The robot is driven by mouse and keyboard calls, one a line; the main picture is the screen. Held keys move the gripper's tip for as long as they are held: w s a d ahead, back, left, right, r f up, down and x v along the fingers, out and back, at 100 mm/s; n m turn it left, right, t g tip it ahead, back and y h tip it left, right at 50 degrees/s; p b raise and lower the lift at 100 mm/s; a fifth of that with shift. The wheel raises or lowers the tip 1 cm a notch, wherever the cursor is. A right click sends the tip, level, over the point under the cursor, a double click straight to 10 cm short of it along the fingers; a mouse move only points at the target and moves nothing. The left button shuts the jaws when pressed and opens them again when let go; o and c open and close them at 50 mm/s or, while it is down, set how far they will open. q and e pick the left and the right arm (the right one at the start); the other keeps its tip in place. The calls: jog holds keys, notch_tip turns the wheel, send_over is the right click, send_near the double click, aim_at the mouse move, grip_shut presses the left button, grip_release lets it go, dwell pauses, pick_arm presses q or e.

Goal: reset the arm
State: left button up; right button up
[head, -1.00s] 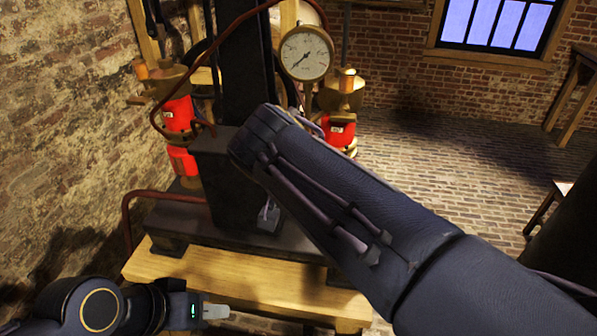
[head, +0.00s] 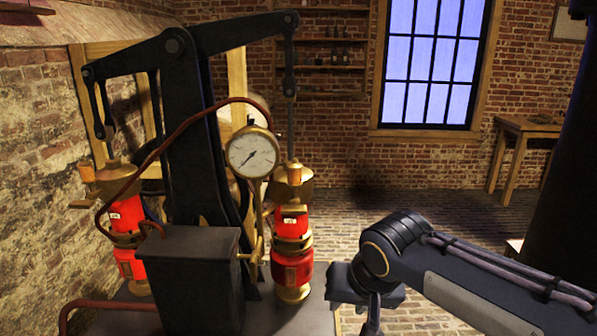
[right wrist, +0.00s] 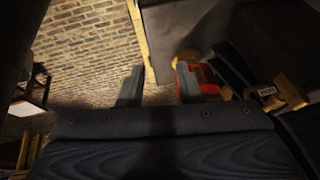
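My right arm comes in from the lower right in the head view and ends in the right gripper (head: 370,315), which points down beside the machine at the bottom edge. In the right wrist view the two fingers of the right gripper (right wrist: 158,86) stand apart with nothing between them. The gripper is clear of the red and brass cylinder (head: 292,245) to its left. My left gripper is not in view.
A black iron machine (head: 190,170) with a beam on top, a round gauge (head: 252,153) and another red cylinder (head: 126,230) stands at left. A wooden table (head: 525,128) stands at the back right. Brick floor (head: 400,205) lies open behind my right arm.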

jog(key=s+d+f, duration=0.3)
jog(key=s+d, duration=0.1)
jog(key=s, duration=0.2)
jog(key=s+d+f+y, duration=0.1)
jog(key=s+d+f, duration=0.2)
jog(key=s, duration=0.4)
jog(key=s+d+f+m+t+y, duration=0.1)
jog(key=s+d+f, duration=0.2)
jog(key=s+d, duration=0.3)
jog(key=shift+s+f, duration=0.15)
jog(key=shift+s, duration=0.25)
